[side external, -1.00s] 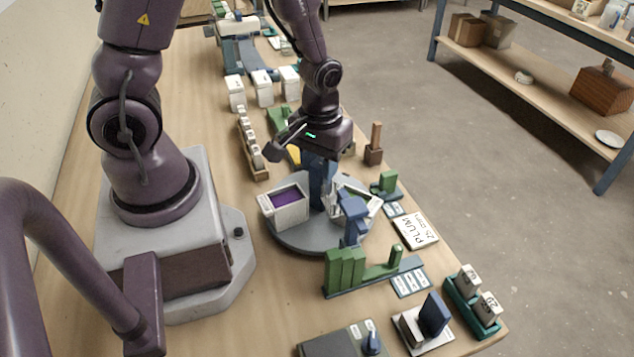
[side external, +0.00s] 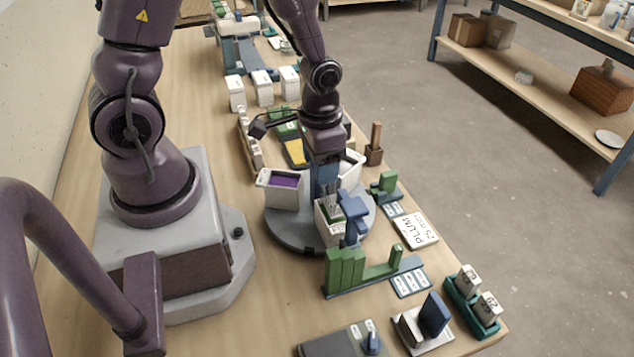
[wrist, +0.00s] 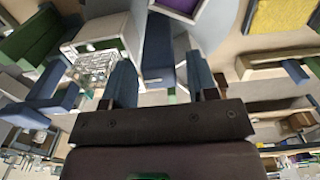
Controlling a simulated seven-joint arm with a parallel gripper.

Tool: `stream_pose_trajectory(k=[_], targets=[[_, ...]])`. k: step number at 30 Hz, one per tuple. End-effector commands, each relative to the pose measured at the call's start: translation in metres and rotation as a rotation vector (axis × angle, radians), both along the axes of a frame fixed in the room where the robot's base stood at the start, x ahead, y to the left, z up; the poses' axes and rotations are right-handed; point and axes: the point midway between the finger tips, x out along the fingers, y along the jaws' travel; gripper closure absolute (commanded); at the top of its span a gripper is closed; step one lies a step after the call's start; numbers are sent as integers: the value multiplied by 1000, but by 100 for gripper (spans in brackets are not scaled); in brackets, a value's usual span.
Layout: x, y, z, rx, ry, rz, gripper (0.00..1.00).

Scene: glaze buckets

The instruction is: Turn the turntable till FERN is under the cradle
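The grey round turntable (side external: 290,238) carries white buckets. The one at its left (side external: 284,194) holds purple glaze. Another (side external: 330,228) is at the front by the blue cradle (side external: 354,210), with green showing near its top. A third (side external: 352,168) is at the back right, partly hidden by my arm. I cannot read FERN on any bucket. My gripper (wrist: 162,75) points down over the turntable's middle. In the wrist view its blue fingers stand apart on either side of a blue upright (wrist: 158,48), with narrow gaps showing. The fingertips are hidden in the side view.
A card reading PLUM, 25 mm (side external: 416,229) lies right of the turntable. A green block rack (side external: 350,272) stands in front. A teal tray (side external: 472,308) with marked weights is at the front right. Several white containers (side external: 262,88) stand behind. A yellow-and-green piece (side external: 295,150) lies behind the turntable.

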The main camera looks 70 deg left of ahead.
Motion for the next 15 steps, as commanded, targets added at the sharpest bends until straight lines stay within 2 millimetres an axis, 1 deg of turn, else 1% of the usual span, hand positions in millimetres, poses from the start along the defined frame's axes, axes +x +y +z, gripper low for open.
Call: stream_pose_trajectory(k=[5, 15], targets=[[0, 0, 3, 0, -2, 1, 47], [1, 0, 42, 1, -4, 0, 47]])
